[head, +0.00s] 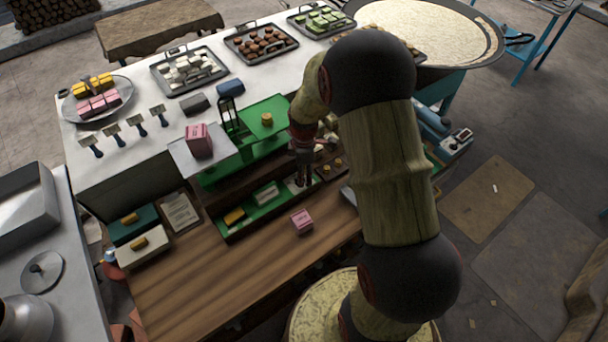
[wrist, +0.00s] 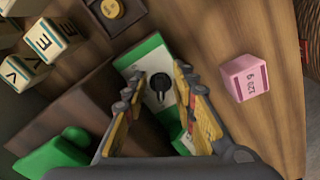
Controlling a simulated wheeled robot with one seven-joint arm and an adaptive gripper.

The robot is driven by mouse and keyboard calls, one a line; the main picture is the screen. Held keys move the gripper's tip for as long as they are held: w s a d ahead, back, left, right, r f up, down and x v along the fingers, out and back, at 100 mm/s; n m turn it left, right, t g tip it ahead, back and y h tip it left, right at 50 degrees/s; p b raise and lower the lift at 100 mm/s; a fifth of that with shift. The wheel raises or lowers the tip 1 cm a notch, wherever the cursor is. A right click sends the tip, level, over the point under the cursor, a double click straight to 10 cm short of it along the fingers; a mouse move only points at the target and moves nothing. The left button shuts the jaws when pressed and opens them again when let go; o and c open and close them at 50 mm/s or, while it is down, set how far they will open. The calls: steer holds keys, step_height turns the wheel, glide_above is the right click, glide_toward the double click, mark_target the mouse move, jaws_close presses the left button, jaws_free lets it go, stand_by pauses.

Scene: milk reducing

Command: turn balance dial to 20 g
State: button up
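The dial (wrist: 160,84) is a dark knob on a white face, set in the green balance base. In the wrist view my gripper (wrist: 160,76) is open, with one finger on each side of the dial. I cannot tell whether either finger touches it, and no scale reading is legible. In the head view the green balance (head: 240,165) stands at the table's middle. My gripper (head: 302,178) points down at its right front and covers the dial. A pink block (head: 198,140) sits on the left pan, and a gold weight (head: 266,119) on the right green pan (head: 278,106).
A pink labelled block (head: 302,221) lies on the wooden table (head: 235,265) in front of the balance; it also shows in the wrist view (wrist: 244,77). Lettered blocks (wrist: 48,40) and a gold weight (wrist: 112,9) are nearby. The table's front is mostly clear.

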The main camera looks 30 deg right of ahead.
steer(key=shift+c, duration=1.1)
jaws_close()
steer(key=shift+m, duration=0.4)
steer(key=m, duration=0.4)
steer(key=shift+s+a+m, duration=0.2)
steer(key=shift+s+m, duration=0.05)
steer(key=shift+m, duration=0.15)
steer(key=m, duration=0.6)
steer(key=shift+s+a+p, duration=0.15)
steer(key=shift+a+p, duration=0.2)
steer(key=shift+a, duration=0.05)
steer(key=m, duration=0.6)
steer(key=shift+a+m, duration=0.3)
steer(key=shift+a, duration=0.05)
steer(key=m, duration=0.5)
steer(key=shift+w+a+m, duration=0.25)
steer(key=shift+w+m, duration=0.15)
